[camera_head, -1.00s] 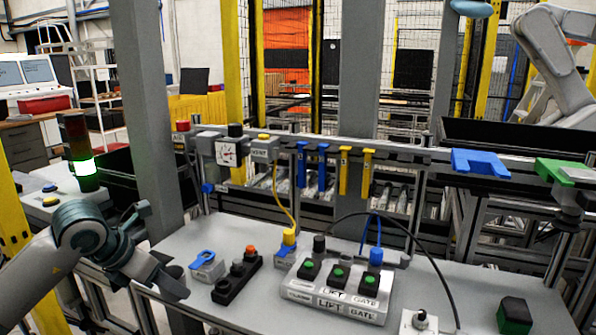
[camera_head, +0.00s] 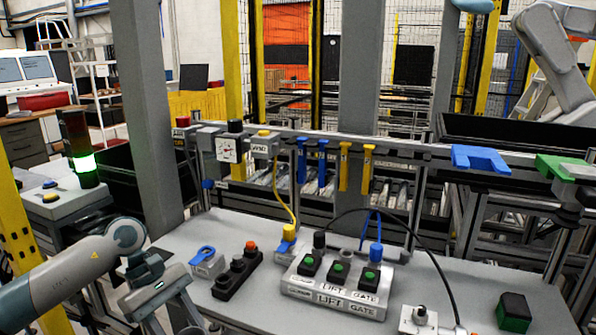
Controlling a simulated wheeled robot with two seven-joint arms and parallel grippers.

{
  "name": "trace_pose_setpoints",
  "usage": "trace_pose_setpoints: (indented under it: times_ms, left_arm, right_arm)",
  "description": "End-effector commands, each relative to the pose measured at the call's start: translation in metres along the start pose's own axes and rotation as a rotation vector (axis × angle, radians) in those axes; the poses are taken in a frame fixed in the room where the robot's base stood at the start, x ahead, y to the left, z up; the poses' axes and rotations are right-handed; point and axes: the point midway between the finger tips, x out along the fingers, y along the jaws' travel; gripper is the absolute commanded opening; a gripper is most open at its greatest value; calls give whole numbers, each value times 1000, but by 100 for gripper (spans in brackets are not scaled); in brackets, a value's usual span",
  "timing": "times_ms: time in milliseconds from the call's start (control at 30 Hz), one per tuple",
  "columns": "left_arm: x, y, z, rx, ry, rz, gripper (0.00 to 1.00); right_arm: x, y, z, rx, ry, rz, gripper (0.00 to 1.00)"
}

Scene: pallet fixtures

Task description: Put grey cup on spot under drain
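My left gripper (camera_head: 172,318) is at the lower left, in front of the near left edge of the grey table (camera_head: 240,318). It points downward and its fingertips run to the bottom of the picture, so I cannot tell how far apart they are. I cannot clearly make out the grey cup; a small grey round shape beside the gripper is largely covered by it. The drain and the spot under it cannot be identified for sure. My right gripper is not in view.
A blue-tabbed block (camera_head: 207,262), a black button strip (camera_head: 237,275) and a grey button box (camera_head: 335,292) stand on the table. A rail with a gauge (camera_head: 228,149) and blue and yellow hooks runs behind.

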Motion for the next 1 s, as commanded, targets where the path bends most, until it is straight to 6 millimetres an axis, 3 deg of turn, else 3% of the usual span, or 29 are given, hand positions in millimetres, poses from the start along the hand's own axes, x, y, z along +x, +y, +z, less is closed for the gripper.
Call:
trace_pose_setpoints:
  times_ms: [300,500,700,1000]
  left_arm:
    - [29,-36,16,526,6,-341,24]
    - [39,-57,24,778,5,-501,24]
    - [42,-66,26,874,4,-560,24]
    - [43,-66,26,881,3,-565,24]
  right_arm:
    - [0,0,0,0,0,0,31]
    - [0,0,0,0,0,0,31]
    - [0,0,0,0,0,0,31]
    - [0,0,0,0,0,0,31]
